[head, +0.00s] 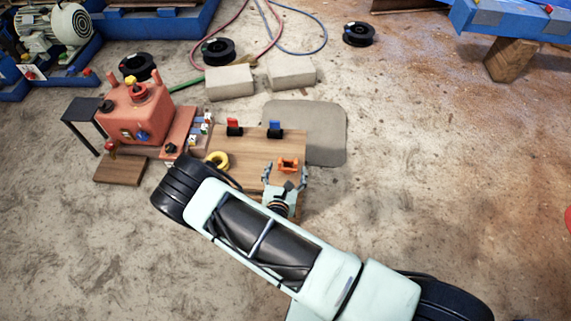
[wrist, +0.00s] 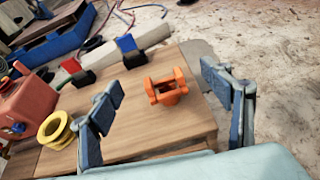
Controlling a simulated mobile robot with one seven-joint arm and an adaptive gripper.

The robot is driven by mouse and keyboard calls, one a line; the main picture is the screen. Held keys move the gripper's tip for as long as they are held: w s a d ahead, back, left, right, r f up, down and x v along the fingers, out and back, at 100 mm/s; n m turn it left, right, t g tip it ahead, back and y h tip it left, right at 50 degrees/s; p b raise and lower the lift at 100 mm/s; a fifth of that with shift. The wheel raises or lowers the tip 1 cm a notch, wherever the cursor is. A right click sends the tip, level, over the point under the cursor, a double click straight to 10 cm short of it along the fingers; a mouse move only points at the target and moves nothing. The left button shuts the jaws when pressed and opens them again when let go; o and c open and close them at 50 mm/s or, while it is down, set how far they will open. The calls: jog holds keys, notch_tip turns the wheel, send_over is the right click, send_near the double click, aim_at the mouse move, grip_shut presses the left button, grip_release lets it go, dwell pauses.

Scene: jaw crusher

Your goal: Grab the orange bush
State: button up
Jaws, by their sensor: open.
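The orange bush (head: 288,165) sits on the wooden table (head: 245,150) near its right edge. In the wrist view the orange bush (wrist: 167,89) is an open, frame-like orange part standing on the wood. My gripper (head: 286,172) is open, with one finger to each side of the bush in the head view. In the wrist view my gripper (wrist: 170,105) shows its two blue-grey fingers wide apart. No contact shows.
A yellow ring (head: 217,160) lies left of my gripper. Parts with red (head: 234,127) and blue (head: 275,129) tops stand at the table's far side. A red machine (head: 138,112) stands at left. Concrete blocks (head: 230,82) lie behind; the floor at right is clear.

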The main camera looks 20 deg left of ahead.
notch_tip(320, 180, down, 3)
jog(key=s+n, duration=0.1)
jog(key=s, duration=0.1)
jog(key=b, duration=0.1)
send_near(288, 162)
jog(key=w, duration=0.1)
jog(key=w+r, duration=0.1)
jog(key=shift+w+a+g+y, duration=0.3)
jog(key=shift+w+a+y, duration=0.05)
jog(key=shift+a+y, duration=0.05)
jog(key=x, duration=0.1)
jog(key=b+x, duration=0.1)
jog(key=x, duration=0.1)
jog(key=b+x, duration=0.1)
jog(key=shift+w+d+f, duration=0.35)
jog(key=shift+w+a+f, duration=0.15)
jog(key=shift+w, duration=0.35)
jog(key=c, duration=1.4)
